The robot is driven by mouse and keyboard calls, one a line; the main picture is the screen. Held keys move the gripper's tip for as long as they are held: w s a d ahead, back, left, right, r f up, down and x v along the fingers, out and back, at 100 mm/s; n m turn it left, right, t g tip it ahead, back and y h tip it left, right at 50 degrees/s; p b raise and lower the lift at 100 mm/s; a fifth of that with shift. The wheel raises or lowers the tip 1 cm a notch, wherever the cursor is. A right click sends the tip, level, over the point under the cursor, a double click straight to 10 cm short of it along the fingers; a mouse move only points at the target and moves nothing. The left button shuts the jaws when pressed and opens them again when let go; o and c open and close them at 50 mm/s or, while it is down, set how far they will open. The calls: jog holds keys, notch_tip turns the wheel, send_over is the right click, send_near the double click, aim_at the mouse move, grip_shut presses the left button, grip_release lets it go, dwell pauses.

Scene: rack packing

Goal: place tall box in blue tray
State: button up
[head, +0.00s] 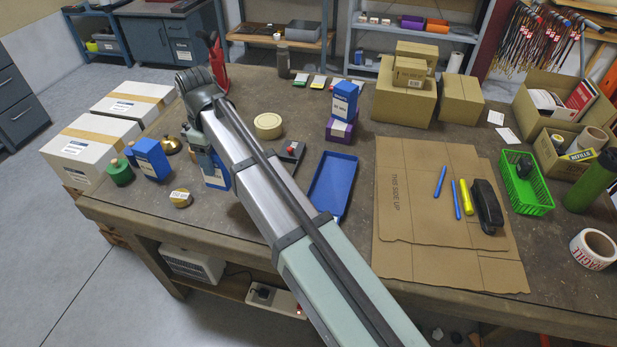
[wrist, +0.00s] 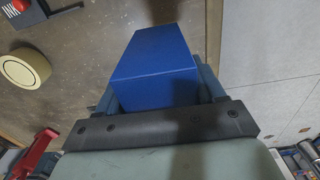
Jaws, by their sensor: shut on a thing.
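A tall blue box (wrist: 152,72) is between the fingers of my gripper (wrist: 160,92) in the wrist view, and the gripper is shut on it. In the head view part of this box (head: 216,176) shows beside my arm, below my gripper (head: 203,152); the arm hides the rest. I cannot tell whether its bottom touches the table. The blue tray (head: 324,208) lies flat on the table to the right of my arm. Its visible floor is empty, and my arm covers part of its left side.
Another blue box (head: 150,160) stands at left by a green weight (head: 120,172). A blue box (head: 345,99) sits on a purple box (head: 339,131) behind the tray. Flat cardboard (head: 400,245) lies right.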

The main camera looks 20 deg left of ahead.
jog(key=w+d+m, duration=0.1)
jog(key=w+d, duration=0.4)
jog(key=d, duration=0.4)
jog(key=w+d+m, duration=0.2)
jog(key=w+d, duration=0.3)
jog(key=d, duration=0.4)
jog(key=w+d+m, duration=0.1)
jog(key=w+d, duration=0.4)
jog(key=d, duration=0.4)
jog(key=shift+s+d+f+n, duration=0.1)
jog(key=shift+s+f+n, duration=0.15)
jog(key=shift+f+n, duration=0.9)
jog(key=shift+s+d+f+n, duration=0.1)
jog(key=shift+s+f+n, duration=0.15)
jog(key=shift+f, duration=1.7)
jog(key=shift+s+d+f+n, duration=0.1)
jog(key=shift+s+f+n, duration=0.15)
jog(key=shift+f+n, duration=0.9)
jog(key=shift+f+m, duration=0.45)
jog(key=shift+f, duration=0.1)
jog(key=o, duration=1.3)
jog(key=shift+r, duration=0.1)
